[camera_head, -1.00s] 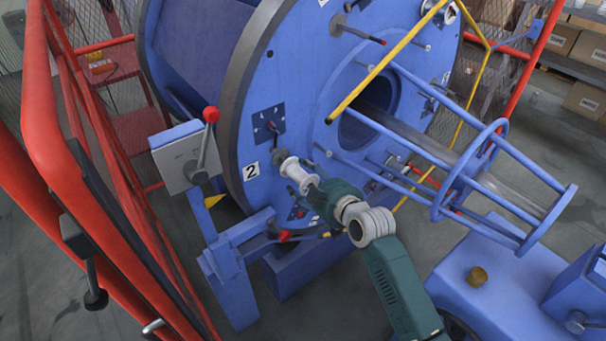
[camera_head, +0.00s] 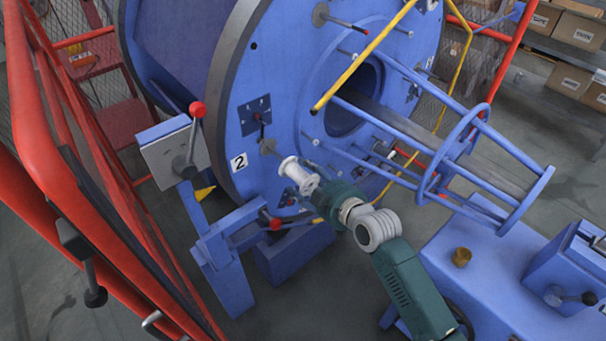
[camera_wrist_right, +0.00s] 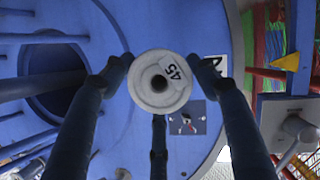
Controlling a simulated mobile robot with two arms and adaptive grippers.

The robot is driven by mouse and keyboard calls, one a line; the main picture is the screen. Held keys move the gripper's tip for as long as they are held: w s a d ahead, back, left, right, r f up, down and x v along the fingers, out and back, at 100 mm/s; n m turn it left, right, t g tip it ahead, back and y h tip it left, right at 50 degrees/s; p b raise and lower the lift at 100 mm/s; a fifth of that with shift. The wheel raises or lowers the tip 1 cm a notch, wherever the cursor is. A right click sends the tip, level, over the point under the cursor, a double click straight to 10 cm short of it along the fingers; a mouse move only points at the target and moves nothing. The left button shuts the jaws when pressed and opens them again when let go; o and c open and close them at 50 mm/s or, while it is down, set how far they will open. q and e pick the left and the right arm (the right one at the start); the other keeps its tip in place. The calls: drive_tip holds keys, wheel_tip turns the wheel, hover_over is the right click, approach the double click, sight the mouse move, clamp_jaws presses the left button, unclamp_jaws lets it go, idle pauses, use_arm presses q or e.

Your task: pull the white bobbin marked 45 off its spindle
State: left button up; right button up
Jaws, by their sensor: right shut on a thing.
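The white bobbin (camera_head: 299,175) is in front of the blue disc face, close to the plate marked 2. In the right wrist view its round end (camera_wrist_right: 160,82) faces me with the number 45 and a dark centre hole. My right gripper (camera_head: 314,187) is shut on the bobbin, with fingers on both sides and one below. I cannot tell whether the spindle tip is still inside the bobbin. My left gripper is not in view.
A lever box (camera_head: 176,152) with a red knob stands left of the disc. A red mesh guard (camera_head: 90,190) runs along the left. A yellow bar (camera_head: 365,55) and a blue tubular cage (camera_head: 470,150) are at the right. A red-knobbed lever (camera_head: 274,224) sits below the bobbin.

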sight(310, 188)
drive_tip(key=shift+s+d+f+p, duration=0.25)
drive_tip(key=shift+s+d+f, duration=0.1)
drive_tip(key=shift+s, duration=0.3)
drive_tip(key=shift+s+d+f+p, duration=0.25)
drive_tip(key=shift+s+d, duration=0.1)
drive_tip(key=shift+s, duration=0.25)
drive_tip(key=shift+d+f+p+v, duration=0.15)
drive_tip(key=shift+p+v, duration=0.15)
drive_tip(key=shift+v, duration=0.6)
drive_tip(key=shift+d+f+p+v, duration=0.1)
drive_tip(key=shift+p+v, duration=0.2)
drive_tip(key=shift+v, duration=0.6)
drive_tip(key=shift+s+d+r, duration=0.1)
drive_tip(key=shift+s+d, duration=0.35)
drive_tip(key=shift+d, duration=0.05)
drive_tip(key=s+d+p, duration=0.1)
drive_tip(key=s, duration=0.1)
drive_tip(key=s+d, duration=0.2)
drive_tip(key=shift+p, duration=0.35)
